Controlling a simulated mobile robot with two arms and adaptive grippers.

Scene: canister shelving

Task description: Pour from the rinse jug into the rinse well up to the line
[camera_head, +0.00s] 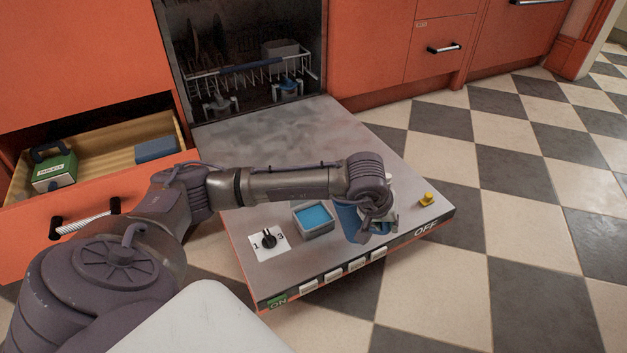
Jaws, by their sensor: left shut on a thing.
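The rinse well (298,229) is a small grey square basin on the open dishwasher door, with blue liquid (315,217) inside. A line on its wall is too small to make out. My left gripper (378,222) is just right of the well, low over the door. It is shut on a blue thing, which looks like the rinse jug (349,222). The gripper and wrist hide much of the jug, so I cannot tell its tilt or whether liquid leaves it. My right gripper is not in view.
The door (290,130) lies open, with a dial (268,239), a yellow knob (427,199) and front buttons (332,275). A rack (250,75) stands inside the dishwasher. An open drawer (105,185) at left holds a green box (55,171) and a blue block (156,149).

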